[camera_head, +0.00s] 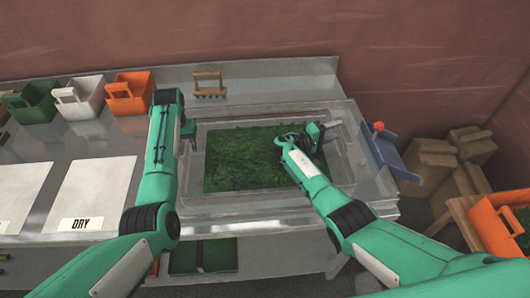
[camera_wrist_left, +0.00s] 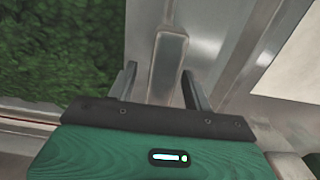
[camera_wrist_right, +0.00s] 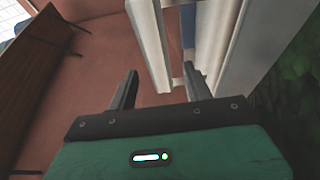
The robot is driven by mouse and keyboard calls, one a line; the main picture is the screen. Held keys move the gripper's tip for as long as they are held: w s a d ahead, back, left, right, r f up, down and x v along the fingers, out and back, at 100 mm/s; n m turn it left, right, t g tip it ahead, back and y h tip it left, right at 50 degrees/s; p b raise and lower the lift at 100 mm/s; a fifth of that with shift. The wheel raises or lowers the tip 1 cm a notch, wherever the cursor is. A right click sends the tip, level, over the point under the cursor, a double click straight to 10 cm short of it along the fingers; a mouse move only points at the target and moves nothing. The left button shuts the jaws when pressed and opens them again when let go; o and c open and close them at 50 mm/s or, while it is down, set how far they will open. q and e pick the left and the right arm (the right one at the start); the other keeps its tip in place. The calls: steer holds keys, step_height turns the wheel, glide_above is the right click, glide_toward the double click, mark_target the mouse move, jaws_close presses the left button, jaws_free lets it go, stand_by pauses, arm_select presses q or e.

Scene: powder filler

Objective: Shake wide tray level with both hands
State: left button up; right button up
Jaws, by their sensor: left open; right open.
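The wide tray (camera_head: 260,198) is a clear, shallow tray on the bench in the head view, with dark green material (camera_head: 240,160) spread inside it. My left gripper (camera_head: 188,128) is at its left side, open. In the left wrist view its fingers (camera_wrist_left: 160,88) stand on either side of a grey handle bar (camera_wrist_left: 168,65), apart from it. My right gripper (camera_head: 318,132) is open at the tray's right part. In the right wrist view its fingertips (camera_wrist_right: 160,78) are on either side of a pale bar (camera_wrist_right: 150,45); I cannot tell if they touch it.
Green, white and orange bins (camera_head: 130,92) stand at the back left. A small wooden rack (camera_head: 209,85) is behind the tray. A white panel marked DRY (camera_head: 95,190) lies left. A blue holder with a red knob (camera_head: 388,150), brown sacks (camera_head: 440,160) and an orange bin (camera_head: 500,222) are right.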

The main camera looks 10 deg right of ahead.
arm_select(q)
steer(key=shift+f, duration=1.25)
arm_select(e)
steer(key=shift+x, duration=1.25)
arm_select(q)
steer(key=shift+c, duration=0.2)
arm_select(e)
steer(key=shift+c, duration=0.2)
arm_select(q)
jaws_close()
arm_select(e)
jaws_close()
steer(key=shift+a+f, duration=0.1)
arm_select(q)
steer(key=shift+w+r, duration=0.2)
steer(key=shift+r, duration=0.05)
arm_select(e)
steer(key=shift+w+r, duration=0.1)
steer(key=shift+r, duration=0.1)
